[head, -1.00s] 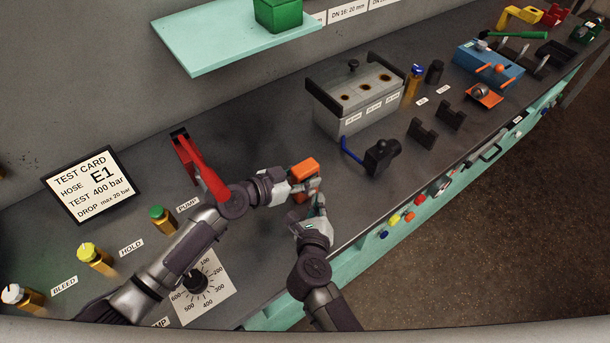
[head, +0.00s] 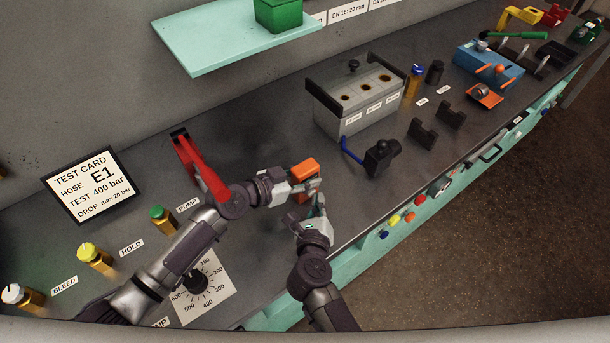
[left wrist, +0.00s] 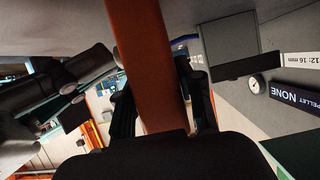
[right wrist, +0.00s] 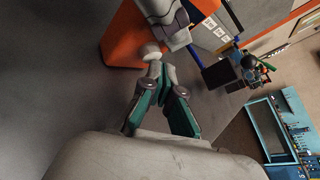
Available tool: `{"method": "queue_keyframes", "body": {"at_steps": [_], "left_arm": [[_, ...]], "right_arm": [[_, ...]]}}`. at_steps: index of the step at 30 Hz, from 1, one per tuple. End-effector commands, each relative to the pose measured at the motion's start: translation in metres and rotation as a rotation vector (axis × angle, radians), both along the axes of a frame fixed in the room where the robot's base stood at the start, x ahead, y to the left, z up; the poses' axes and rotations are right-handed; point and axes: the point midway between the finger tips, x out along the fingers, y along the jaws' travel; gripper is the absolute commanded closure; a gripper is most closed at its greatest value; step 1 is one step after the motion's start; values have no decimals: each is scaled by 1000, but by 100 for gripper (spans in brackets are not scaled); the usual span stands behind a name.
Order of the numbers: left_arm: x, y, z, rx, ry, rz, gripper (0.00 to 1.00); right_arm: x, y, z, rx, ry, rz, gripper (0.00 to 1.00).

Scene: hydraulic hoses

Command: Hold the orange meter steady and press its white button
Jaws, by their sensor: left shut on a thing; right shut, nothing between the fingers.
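The orange meter (head: 304,168) is held above the bench by my left gripper (head: 293,184). In the left wrist view the meter (left wrist: 147,60) stands between the two dark fingers, which are shut on it. In the right wrist view the meter (right wrist: 122,40) shows its orange body, and the round white button (right wrist: 152,49) lies right at the tip of my right gripper (right wrist: 157,66). The right gripper is shut and empty. I cannot tell whether its tips touch the button. In the head view the button is hidden by the grippers.
A red lever (head: 197,163) stands behind my left arm. A grey block with holes (head: 355,98) and a black fitting with a blue handle (head: 381,157) are to the right. A pressure dial (head: 196,282) and capped valves (head: 95,257) are at the left. The bench front edge is close.

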Motion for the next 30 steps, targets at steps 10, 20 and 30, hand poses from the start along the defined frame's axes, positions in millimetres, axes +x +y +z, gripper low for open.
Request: {"method": "queue_keyframes", "body": {"at_steps": [10,20,30], "left_arm": [[0,0,0,1,1,0,100],[0,0,0,1,0,1,100],[0,1,0,1,-1,1,100]], "right_arm": [[-12,-9,-1,-1,3,-1,100],[-39,-28,-1,-2,2,0,100],[-49,-36,0,0,0,-1,100]]}}
